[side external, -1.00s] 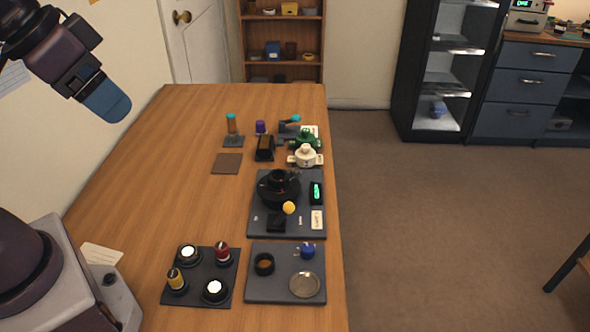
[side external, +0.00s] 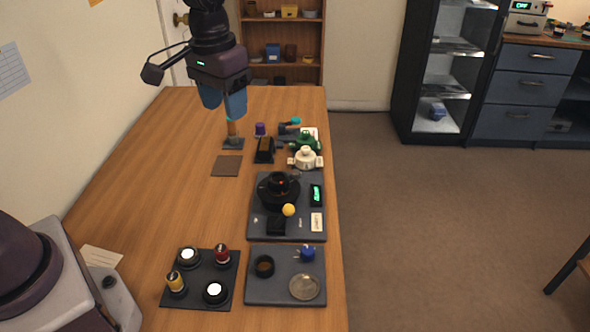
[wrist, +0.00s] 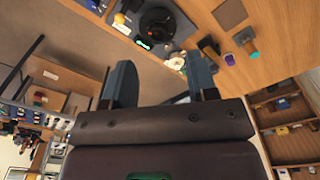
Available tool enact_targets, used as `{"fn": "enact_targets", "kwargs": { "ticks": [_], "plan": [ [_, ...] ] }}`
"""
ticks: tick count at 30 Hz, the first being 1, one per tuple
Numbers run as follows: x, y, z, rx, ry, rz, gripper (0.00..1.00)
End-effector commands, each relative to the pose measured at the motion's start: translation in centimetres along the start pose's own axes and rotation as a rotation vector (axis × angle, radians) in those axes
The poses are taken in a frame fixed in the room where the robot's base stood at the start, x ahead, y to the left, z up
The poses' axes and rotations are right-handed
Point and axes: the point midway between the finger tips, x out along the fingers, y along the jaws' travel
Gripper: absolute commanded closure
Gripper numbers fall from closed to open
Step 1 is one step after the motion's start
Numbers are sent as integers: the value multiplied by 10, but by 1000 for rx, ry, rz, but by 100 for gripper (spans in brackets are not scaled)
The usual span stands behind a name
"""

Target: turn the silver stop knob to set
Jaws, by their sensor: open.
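My gripper (side external: 223,108) is open and empty. It is at the far part of the table, above or in front of an upright orange post with a teal top (side external: 232,127); I cannot tell whether they touch. Both fingers of my gripper (wrist: 162,80) show in the wrist view, apart, with nothing between them. A black round device (side external: 279,187) sits on a dark grey board (side external: 262,230) near the table's right edge; it also shows in the wrist view (wrist: 158,22). I cannot make out a silver stop knob for certain; the device's details are too small.
On the board are a yellow ball (side external: 288,210) and a green-lit display (side external: 316,194). A front tray (side external: 270,293) holds a silver disc (side external: 304,287), and a mat with several knobs (side external: 200,302) lies beside it. White and green parts (side external: 305,157) stand behind. The table's left is clear.

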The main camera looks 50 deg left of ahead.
Motion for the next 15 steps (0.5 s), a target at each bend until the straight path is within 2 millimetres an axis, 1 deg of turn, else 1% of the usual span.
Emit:
{"fn": "enact_targets", "kwargs": {
  "ticks": [1,5,6,12,13,15],
  "plan": [
    [17,0,-18,-21,-28,-4,47],
    [56,0,-59,-80,-77,-13,47],
    [70,0,-70,-101,-89,-16,47],
    [137,0,-122,-213,-128,-31,47],
    [145,1,-129,-231,-128,-32,47],
    [156,1,-144,-271,-117,-33,47]
  ]
}}
